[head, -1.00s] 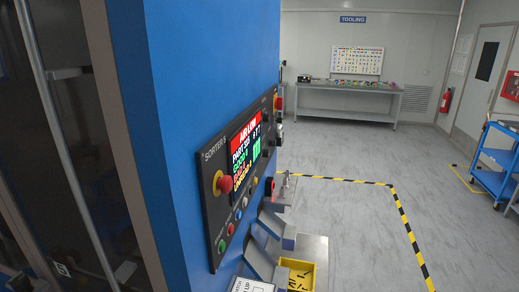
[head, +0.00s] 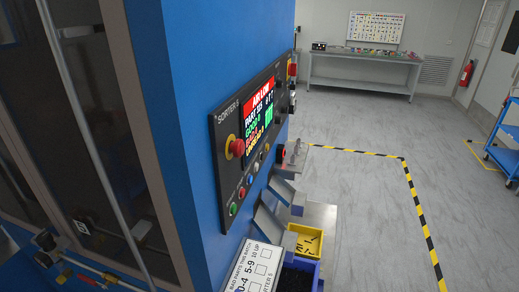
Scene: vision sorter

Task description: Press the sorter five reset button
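The sorter five control panel (head: 222,165) is a dark slanted panel on the blue machine, labelled "SORTER 5". Its screen (head: 259,122) shows a red "AIR LOW" banner. A red mushroom button (head: 237,147) on a yellow ring sits left of the screen. Below the screen runs a row of small buttons: green (head: 233,209), red (head: 242,193), blue (head: 250,180), white (head: 256,167) and yellow (head: 266,148). Their labels are too small to read, so I cannot tell which one is reset. Neither of my grippers is in view.
Clear grey floor with striped tape (head: 413,198) lies to the right. A tooling bench (head: 362,57) and blue cart (head: 503,155) stand farther off.

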